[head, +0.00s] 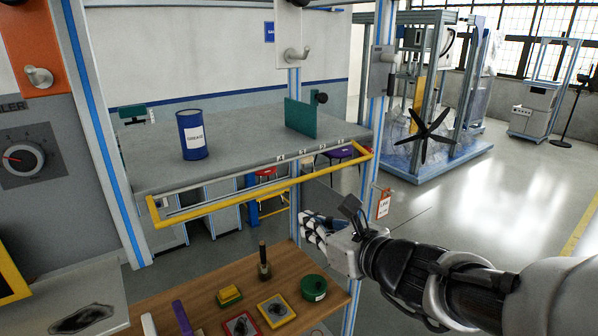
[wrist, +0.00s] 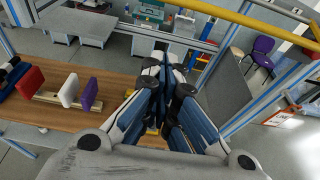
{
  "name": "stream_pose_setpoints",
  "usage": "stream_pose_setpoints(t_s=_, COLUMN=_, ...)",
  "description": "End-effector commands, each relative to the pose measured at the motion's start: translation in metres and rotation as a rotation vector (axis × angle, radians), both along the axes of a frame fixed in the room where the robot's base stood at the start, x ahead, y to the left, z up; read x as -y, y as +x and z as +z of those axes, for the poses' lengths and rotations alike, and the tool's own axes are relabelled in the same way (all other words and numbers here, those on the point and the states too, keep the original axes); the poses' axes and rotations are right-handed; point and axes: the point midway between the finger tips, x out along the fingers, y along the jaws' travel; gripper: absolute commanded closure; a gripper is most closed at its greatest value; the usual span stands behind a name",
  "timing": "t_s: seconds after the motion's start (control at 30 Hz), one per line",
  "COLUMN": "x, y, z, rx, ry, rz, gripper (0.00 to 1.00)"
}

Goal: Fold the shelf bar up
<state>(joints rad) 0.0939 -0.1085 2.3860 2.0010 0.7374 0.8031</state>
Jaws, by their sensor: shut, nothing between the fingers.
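The shelf bar (head: 265,185) is a yellow rail along the front of the grey shelf (head: 240,150). In the head view it sits low, slightly below and in front of the shelf's front edge, with short yellow arms at both ends. It also crosses the top of the wrist view (wrist: 245,20). My gripper (head: 308,226) is below the right half of the bar and apart from it in the picture. In the wrist view its fingers (wrist: 172,62) are closed together with nothing between them.
A blue canister (head: 193,135) and a green plate (head: 300,118) stand on the shelf. A wooden bench (head: 190,300) below holds a green round tin (head: 313,288), a dark upright-handled tool (head: 264,262) and coloured blocks.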

Motion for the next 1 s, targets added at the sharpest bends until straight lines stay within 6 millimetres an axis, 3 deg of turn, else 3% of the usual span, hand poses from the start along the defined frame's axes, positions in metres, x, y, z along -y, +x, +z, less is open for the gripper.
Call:
stream_pose_setpoints(t_s=0.3, x=-0.039, y=0.054, z=-0.019, rx=-0.001, ry=-0.002, rz=0.004, gripper=1.0)
stream_pose_setpoints(t_s=0.4, x=-0.035, y=0.051, z=0.007, rx=0.005, ry=-0.002, rz=0.001, gripper=1.0)
stream_pose_setpoints(t_s=0.53, x=-0.034, y=0.05, z=0.019, rx=0.003, ry=-0.003, rz=0.001, gripper=1.0)
stream_pose_setpoints(t_s=1.0, x=-0.034, y=0.049, z=0.023, rx=0.001, ry=-0.002, rz=0.002, gripper=1.0)
